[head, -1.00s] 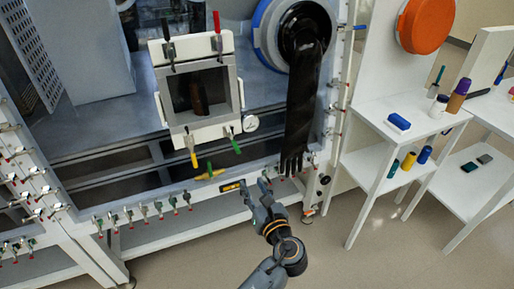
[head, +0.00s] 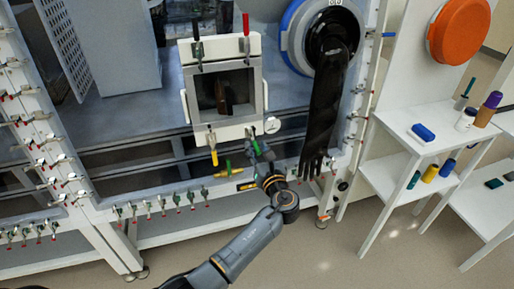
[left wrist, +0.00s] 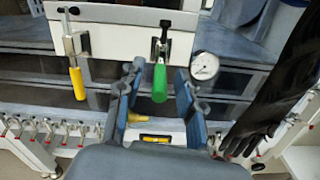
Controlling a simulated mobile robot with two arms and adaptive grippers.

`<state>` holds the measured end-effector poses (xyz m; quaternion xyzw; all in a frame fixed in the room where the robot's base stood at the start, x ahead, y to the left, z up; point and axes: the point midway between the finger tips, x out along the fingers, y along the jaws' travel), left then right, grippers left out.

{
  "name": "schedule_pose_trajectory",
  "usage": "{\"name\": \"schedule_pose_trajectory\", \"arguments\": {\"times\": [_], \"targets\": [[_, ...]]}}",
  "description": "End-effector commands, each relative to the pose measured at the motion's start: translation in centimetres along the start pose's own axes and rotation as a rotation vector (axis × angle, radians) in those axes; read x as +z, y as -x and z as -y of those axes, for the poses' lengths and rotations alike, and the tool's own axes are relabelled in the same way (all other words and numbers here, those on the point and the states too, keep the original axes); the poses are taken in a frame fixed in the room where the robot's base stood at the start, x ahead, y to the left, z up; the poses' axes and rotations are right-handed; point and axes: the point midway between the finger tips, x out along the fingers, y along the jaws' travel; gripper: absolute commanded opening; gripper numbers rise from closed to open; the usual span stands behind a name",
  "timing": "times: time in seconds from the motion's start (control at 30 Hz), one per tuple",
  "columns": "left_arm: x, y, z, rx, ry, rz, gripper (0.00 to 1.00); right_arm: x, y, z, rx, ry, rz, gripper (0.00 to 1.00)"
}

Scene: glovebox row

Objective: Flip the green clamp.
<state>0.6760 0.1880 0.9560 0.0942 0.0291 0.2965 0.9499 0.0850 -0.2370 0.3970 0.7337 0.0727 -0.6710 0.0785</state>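The green clamp (left wrist: 159,83) is mounted on the lower edge of the white door frame, and its green handle hangs down. In the head view its handle (head: 255,146) is partly covered by my gripper. My left gripper (left wrist: 158,92) is open, with one blue-grey finger on each side of the green handle and visible gaps between. In the head view my left gripper (head: 259,152) is at the lower right corner of the door frame. My right gripper is not in view.
A yellow-handled clamp (left wrist: 78,82) hangs to the left on the same frame. A gauge (left wrist: 204,66) sits close right of my fingers. A black glove (head: 324,105) hangs further right. Red-handled (head: 246,24) and black-handled (head: 196,30) clamps are on the frame's top.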

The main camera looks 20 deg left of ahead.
Motion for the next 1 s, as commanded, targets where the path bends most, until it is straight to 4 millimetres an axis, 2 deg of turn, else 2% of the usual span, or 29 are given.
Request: {"name": "schedule_pose_trajectory", "arguments": {"times": [0.33, 0.5, 0.53, 0.83, 1.0], "targets": [[-0.1, -0.4, 0.0, 0.0, 0.001, -0.001, 0.37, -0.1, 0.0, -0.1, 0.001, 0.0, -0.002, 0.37], [-0.1, -0.4, 0.0, 0.0, 0.001, -0.001, 0.02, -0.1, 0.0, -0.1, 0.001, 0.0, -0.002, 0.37], [0.0, -0.4, 0.0, 0.0, 0.001, -0.001, 0.0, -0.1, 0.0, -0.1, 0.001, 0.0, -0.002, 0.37], [-0.1, -0.4, 0.0, 0.0, 0.001, 0.001, 0.0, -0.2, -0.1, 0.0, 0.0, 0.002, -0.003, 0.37], [-0.6, -0.4, 0.1, 0.006, 0.001, 0.027, 0.0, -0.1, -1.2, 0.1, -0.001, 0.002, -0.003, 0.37]]}}
